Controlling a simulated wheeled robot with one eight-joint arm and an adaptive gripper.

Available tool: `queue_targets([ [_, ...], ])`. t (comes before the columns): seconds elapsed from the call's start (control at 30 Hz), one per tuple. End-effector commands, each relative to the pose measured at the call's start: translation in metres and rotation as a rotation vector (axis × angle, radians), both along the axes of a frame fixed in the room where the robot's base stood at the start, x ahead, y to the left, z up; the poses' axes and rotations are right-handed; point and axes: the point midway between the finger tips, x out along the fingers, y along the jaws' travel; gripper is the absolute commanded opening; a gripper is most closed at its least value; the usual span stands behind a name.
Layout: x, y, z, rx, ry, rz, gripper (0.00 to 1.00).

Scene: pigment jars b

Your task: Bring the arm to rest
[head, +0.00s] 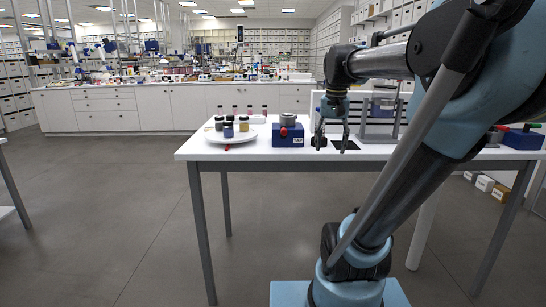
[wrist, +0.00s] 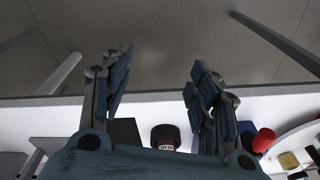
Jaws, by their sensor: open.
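My gripper (head: 333,149) hangs fingers-down over the right part of the white table (head: 240,153) in the head view. In the wrist view its two fingers (wrist: 158,68) are spread apart with nothing between them but floor and table edge in the background. A dark-lidded jar (wrist: 165,135) appears beyond the fingers; in the head view a small dark jar (head: 319,142) stands beside the left finger. Whether the finger touches it I cannot tell. My arm reaches across the right of the head view and hides part of the table.
A white plate (head: 212,139) holding several jars stands at the table's left. Beside it is a blue box (head: 288,137) with a red knob. A black mat (head: 345,146) lies near the gripper, with a grey stand (head: 378,138) behind. Several small jars line the back edge.

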Motion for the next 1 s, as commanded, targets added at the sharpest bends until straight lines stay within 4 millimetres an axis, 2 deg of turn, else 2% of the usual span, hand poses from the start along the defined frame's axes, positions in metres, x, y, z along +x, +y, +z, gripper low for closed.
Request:
queue_targets([
  [0.03, -0.015, 0.0, -0.019, -0.003, -0.007, 0.024, 0.55],
  [0.3, -0.083, 0.0, -0.118, -0.024, -0.044, 0.17, 0.55],
  [0.5, -0.122, 0.0, -0.184, -0.039, -0.068, 0.262, 0.55],
  [0.6, -0.134, 0.0, -0.204, -0.045, -0.075, 0.292, 0.55],
  [0.7, -0.14, 0.0, -0.216, -0.048, -0.078, 0.309, 0.55],
  [1.0, -0.142, 0.0, -0.219, -0.049, -0.08, 0.315, 0.55],
])
